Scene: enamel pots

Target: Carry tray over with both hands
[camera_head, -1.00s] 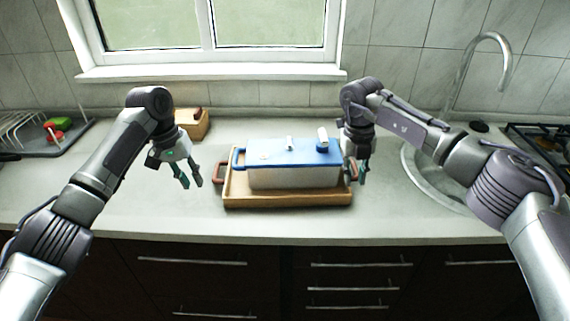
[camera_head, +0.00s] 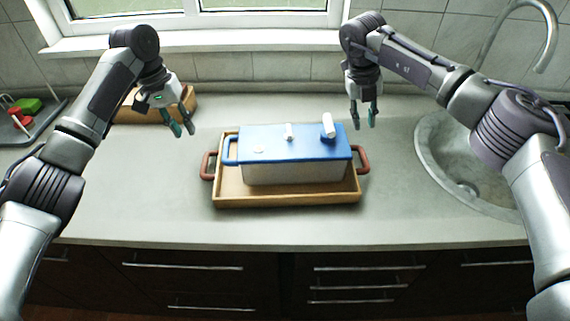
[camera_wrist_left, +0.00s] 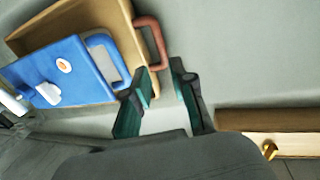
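A wooden tray (camera_head: 290,200) with a reddish-brown handle at each end lies on the counter. On it stands a white pot with a blue lid (camera_head: 295,142) and a blue side handle. My left gripper (camera_head: 183,125) is open and empty, behind and left of the tray's left handle (camera_head: 207,166). In the left wrist view the open fingers (camera_wrist_left: 160,85) are apart from the tray's handle (camera_wrist_left: 153,45). My right gripper (camera_head: 363,115) is open and empty, behind the tray's right handle (camera_head: 362,158) and not touching it.
A wooden box (camera_head: 140,112) stands behind my left gripper. A dish rack (camera_head: 22,118) is at the far left. A round sink (camera_head: 450,165) with a faucet is at the right. Bare counter lies left of the tray and in front of it.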

